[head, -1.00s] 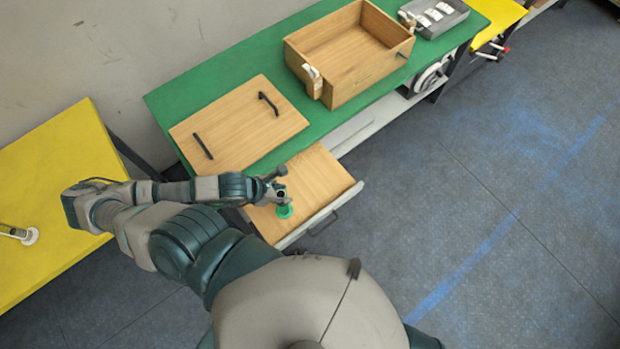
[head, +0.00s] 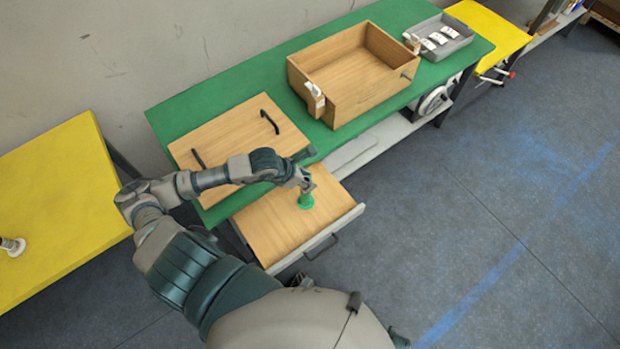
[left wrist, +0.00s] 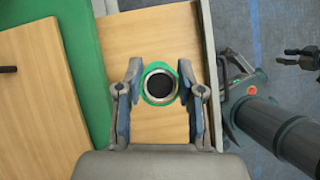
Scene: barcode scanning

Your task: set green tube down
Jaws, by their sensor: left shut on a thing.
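The green tube (head: 306,201) is upright over the bare wooden floor of the open drawer (head: 262,222), and I cannot tell whether its base touches it. My left gripper (head: 305,184) is shut on the tube's upper part. In the left wrist view the tube (left wrist: 160,84) shows from above, its dark round opening ringed in green, between the two fingers of my left gripper (left wrist: 161,80). My right gripper (left wrist: 297,58) shows small at the right edge of the left wrist view, its fingers apart and empty; it is out of the head view.
The green table (head: 225,100) carries a wooden panel with black handles (head: 228,142), an open wooden box (head: 350,78) and a grey tray (head: 440,34) with white items. A yellow table (head: 55,190) stands at the left with a white-based object (head: 13,246). The floor at right is clear.

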